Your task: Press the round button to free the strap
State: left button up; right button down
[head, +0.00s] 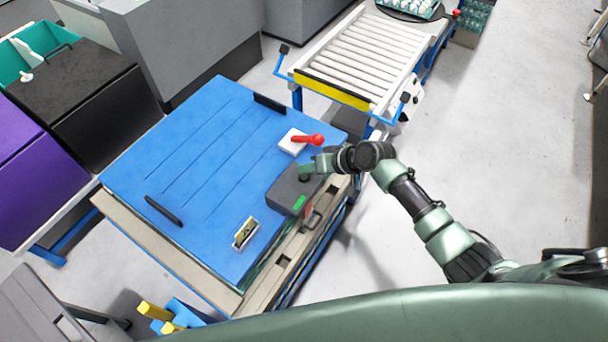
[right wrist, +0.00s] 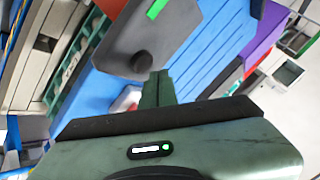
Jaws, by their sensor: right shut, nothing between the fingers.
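A dark grey box (head: 283,196) sits on the right edge of the blue lid (head: 190,165), with a green patch on its near side. In the right wrist view the box (right wrist: 150,35) carries a round black button (right wrist: 140,62). My right gripper (head: 304,168) is shut and empty at the far end of the box. In the right wrist view its closed fingertips (right wrist: 160,74) appear close beside the button; I cannot tell whether they touch it. I cannot make out a strap for certain. My left gripper is not in view.
A red lever (head: 315,139) on a white base (head: 292,142) stands on the lid just beyond the gripper. Black handles (head: 164,210) lie on the lid. A roller conveyor (head: 365,55) stands at the back. The floor (head: 500,150) at the right is clear.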

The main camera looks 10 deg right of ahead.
aim_at(307, 177)
jog(key=shift+f+b, duration=0.3)
jog(key=shift+f, duration=0.1)
jog(key=shift+f+b, duration=0.45)
jog(key=shift+f, duration=0.2)
dwell(0.9)
jog(key=shift+r, duration=0.15)
jog(key=shift+r+p, duration=0.9)
notch_tip(307, 177, up, 5)
jog(key=p, duration=0.4)
jog(key=shift+p, duration=0.35)
